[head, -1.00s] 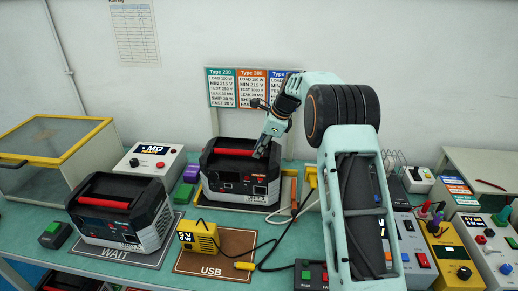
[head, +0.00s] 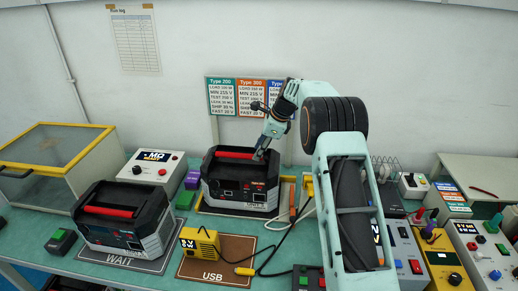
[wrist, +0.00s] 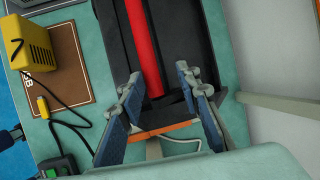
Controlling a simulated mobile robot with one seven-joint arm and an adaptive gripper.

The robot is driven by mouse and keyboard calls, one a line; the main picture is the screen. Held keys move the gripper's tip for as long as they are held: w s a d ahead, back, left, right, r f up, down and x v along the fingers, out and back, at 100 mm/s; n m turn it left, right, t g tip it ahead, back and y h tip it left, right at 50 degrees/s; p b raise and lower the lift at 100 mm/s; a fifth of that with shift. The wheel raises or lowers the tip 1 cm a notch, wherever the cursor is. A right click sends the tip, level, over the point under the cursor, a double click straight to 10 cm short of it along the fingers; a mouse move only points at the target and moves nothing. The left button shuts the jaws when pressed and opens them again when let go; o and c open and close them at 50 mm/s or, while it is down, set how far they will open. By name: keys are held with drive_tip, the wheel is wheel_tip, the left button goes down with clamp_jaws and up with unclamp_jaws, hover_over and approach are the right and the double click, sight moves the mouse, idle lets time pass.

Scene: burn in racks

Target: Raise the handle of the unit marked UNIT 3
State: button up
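A black and grey power unit (head: 240,187) with a red handle (head: 236,155) stands at the back middle of the bench. Its small front label seems to read UNIT 3 but is hard to make out. The red handle appears to lie low along the unit's top; it also shows in the wrist view (wrist: 144,40). My gripper (head: 260,156) is over the right part of this unit's top. In the wrist view my gripper (wrist: 160,84) is open, its two fingers apart near the handle's end, with no visible grasp. A similar unit (head: 125,228) with a red handle (head: 108,211) stands front left.
The WAIT mat (head: 120,260) is under the left unit. A yellow charger (head: 199,243) and its black cable lie in front on the brown USB mat (head: 232,271). Purple and green blocks stand left of the middle unit. Test boxes (head: 408,255) crowd the right side.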

drive_tip(key=shift+o, duration=0.2)
drive_tip(key=shift+w+d, duration=0.1)
drive_tip(key=shift+w, duration=0.1)
drive_tip(key=shift+o, duration=0.8)
drive_tip(key=shift+w+d+r, duration=0.1)
drive_tip(key=shift+w+r, duration=0.1)
drive_tip(key=shift+w, duration=0.2)
drive_tip(key=o, duration=0.5)
drive_tip(key=shift+w+d, duration=0.15)
drive_tip(key=shift+w, duration=0.65)
drive_tip(key=o, duration=0.9)
drive_tip(key=shift+w, duration=0.25)
drive_tip(key=shift+s+p, duration=0.1)
drive_tip(key=shift+p, duration=0.2)
drive_tip(key=shift+o, duration=0.3)
drive_tip(key=shift+r, duration=0.15)
drive_tip(key=v, duration=0.4)
drive_tip(key=shift+s+d+r, duration=0.1)
drive_tip(key=shift+s+r, duration=0.05)
drive_tip(key=shift+r, duration=0.2)
